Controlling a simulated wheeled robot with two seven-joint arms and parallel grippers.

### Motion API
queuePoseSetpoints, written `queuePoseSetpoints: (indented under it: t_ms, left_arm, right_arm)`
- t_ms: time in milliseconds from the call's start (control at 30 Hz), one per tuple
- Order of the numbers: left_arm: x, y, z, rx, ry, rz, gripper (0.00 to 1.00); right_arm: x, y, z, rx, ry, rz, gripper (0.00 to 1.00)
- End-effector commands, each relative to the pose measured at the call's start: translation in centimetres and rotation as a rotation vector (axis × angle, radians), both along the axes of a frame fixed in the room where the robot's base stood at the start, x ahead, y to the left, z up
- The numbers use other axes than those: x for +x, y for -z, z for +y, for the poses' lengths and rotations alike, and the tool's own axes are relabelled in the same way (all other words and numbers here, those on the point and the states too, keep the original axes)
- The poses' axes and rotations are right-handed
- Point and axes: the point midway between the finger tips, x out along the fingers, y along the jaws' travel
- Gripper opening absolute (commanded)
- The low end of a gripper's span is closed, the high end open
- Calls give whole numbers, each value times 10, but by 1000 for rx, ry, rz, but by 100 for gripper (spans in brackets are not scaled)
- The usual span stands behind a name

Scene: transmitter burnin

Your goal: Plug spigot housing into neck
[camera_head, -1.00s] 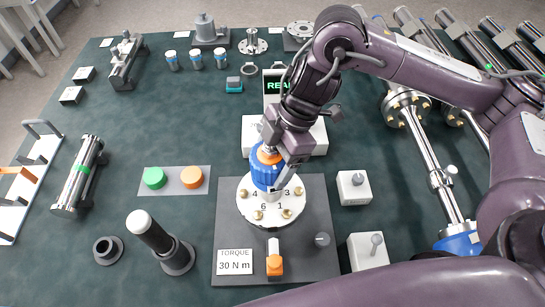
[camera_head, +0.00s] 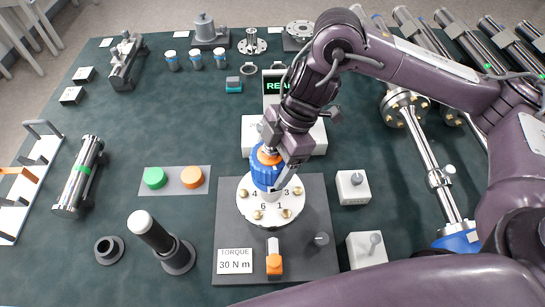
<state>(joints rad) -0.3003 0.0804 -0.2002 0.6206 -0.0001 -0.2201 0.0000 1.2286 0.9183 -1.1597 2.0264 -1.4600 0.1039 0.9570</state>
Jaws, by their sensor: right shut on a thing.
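The blue spigot housing (camera_head: 264,176) with an orange top stands upright over the middle of a round flange (camera_head: 285,214) with numbered positions and brass bolts. The flange lies on a dark grey plate (camera_head: 318,254). My right gripper (camera_head: 272,160) reaches down from the upper right and is shut on the blue housing near its orange top. The neck under the housing is mostly hidden, so I cannot tell how deep the housing sits. My left gripper is not in view.
A torque label (camera_head: 235,261) and an orange-handled lever (camera_head: 274,262) sit at the plate's front. White knob boxes (camera_head: 354,187) stand to the right. Green and orange buttons (camera_head: 154,178) and a white-topped post (camera_head: 150,233) stand to the left. A display box (camera_head: 252,132) is just behind.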

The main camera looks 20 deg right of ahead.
Motion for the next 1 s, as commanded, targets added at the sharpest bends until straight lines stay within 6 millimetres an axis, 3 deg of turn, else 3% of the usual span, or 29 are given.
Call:
queuePoseSetpoints:
  t_ms: [1000]
  left_arm:
    - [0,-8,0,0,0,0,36]
  right_arm:
    - [1,-2,1,3,-1,-3,25]
